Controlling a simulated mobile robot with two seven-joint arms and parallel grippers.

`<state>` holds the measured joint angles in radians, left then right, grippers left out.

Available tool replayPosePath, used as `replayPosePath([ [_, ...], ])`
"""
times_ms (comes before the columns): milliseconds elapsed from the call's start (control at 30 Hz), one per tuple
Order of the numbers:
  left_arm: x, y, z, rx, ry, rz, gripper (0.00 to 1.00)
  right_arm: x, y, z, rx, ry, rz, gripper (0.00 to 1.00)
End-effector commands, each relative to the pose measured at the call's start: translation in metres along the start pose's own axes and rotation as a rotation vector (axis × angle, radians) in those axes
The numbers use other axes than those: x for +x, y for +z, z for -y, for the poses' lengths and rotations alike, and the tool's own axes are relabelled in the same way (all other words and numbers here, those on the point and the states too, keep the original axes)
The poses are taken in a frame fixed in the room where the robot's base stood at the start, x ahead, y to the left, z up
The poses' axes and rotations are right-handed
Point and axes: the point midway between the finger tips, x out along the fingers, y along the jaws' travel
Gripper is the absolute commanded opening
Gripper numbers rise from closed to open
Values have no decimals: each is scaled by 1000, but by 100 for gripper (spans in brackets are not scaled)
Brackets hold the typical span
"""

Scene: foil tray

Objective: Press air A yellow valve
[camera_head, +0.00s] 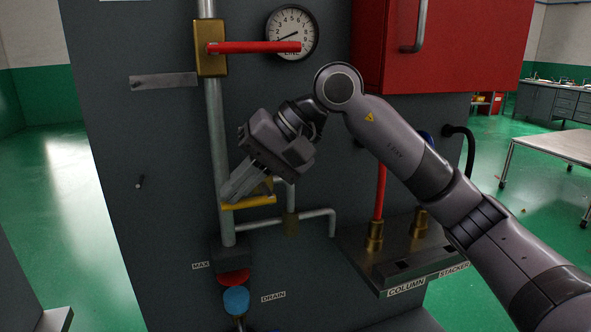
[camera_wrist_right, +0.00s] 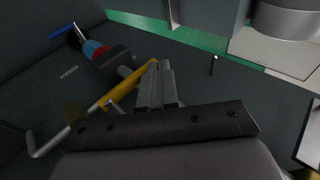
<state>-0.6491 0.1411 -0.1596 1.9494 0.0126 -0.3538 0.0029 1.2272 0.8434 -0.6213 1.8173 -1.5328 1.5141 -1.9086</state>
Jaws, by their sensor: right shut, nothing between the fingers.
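The yellow valve handle (camera_head: 250,202) lies roughly level across the lower part of the vertical pipe on the grey panel. It also shows in the right wrist view (camera_wrist_right: 122,86), running slanted beside my fingers. My right gripper (camera_head: 229,197) is shut and empty, with its fingers pointing down and left at the handle's pipe end. In the right wrist view, the shut fingertips (camera_wrist_right: 158,67) are right by the handle's end. I cannot tell whether they touch it. The gripper body hides part of the pipework behind it. My left gripper is in neither view.
A red lever (camera_head: 255,47) and a round gauge (camera_head: 292,33) are higher up. A red cabinet (camera_head: 460,45) is at upper right. A red knob (camera_head: 233,277) and blue drain knob (camera_head: 236,301) sit below. A ledge (camera_head: 372,262) with brass fittings projects at right.

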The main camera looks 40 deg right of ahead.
Motion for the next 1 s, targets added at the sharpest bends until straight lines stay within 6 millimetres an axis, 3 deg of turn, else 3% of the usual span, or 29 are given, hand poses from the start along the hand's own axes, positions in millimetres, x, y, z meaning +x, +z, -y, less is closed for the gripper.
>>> replayPosePath([
  [500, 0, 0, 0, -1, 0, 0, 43, -2, 0, 0, 0, -1, 0, 0],
  [1000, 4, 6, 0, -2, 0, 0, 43, -68, 0, 0, 0, 0, -1, 0],
])
